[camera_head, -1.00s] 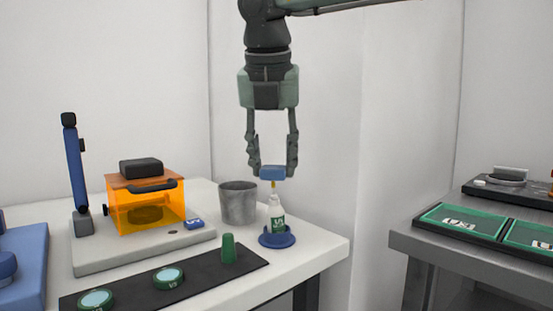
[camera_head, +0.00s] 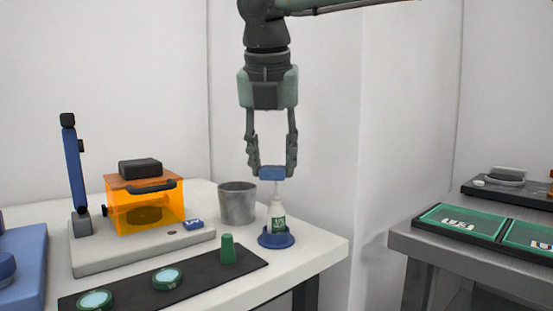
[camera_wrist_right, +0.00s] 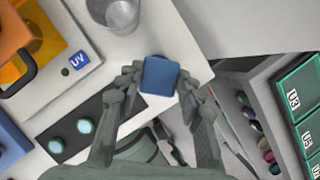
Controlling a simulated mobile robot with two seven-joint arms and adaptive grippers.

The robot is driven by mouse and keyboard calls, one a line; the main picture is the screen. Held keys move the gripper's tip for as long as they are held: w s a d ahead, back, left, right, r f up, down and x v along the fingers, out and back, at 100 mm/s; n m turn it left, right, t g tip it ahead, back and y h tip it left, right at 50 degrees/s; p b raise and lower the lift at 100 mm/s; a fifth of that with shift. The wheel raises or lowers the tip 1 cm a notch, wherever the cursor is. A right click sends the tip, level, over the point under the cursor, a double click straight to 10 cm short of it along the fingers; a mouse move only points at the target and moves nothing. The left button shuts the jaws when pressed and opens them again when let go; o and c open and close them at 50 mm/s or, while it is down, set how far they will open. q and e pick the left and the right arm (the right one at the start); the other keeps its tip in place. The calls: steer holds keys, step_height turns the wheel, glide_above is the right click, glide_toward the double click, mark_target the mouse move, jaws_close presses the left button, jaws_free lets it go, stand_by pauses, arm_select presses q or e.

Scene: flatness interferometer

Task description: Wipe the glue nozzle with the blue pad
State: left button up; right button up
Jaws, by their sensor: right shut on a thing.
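The blue pad (camera_head: 272,174) is a small block between the fingertips of my right gripper (camera_head: 272,168), which is shut on it. It also shows in the right wrist view (camera_wrist_right: 159,75), where it hides the bottle. The white glue bottle (camera_head: 277,213) with a green label stands upright in a round blue holder (camera_head: 276,240) near the table's right edge. Its thin pale nozzle (camera_head: 276,188) points up, with its top at the pad's underside; I cannot tell if they touch. My left gripper is not in view.
A green cap (camera_head: 228,249) stands on a black mat (camera_head: 210,270) with two round green-rimmed pieces. A grey cup (camera_head: 237,203) is left of the bottle. An orange box (camera_head: 145,205) stands on a pale base at left. A grey bench (camera_head: 440,245) with trays is at right.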

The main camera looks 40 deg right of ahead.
steer(key=shift+r, duration=0.1)
steer(key=shift+r+p, duration=2.1)
steer(key=shift+r, duration=0.35)
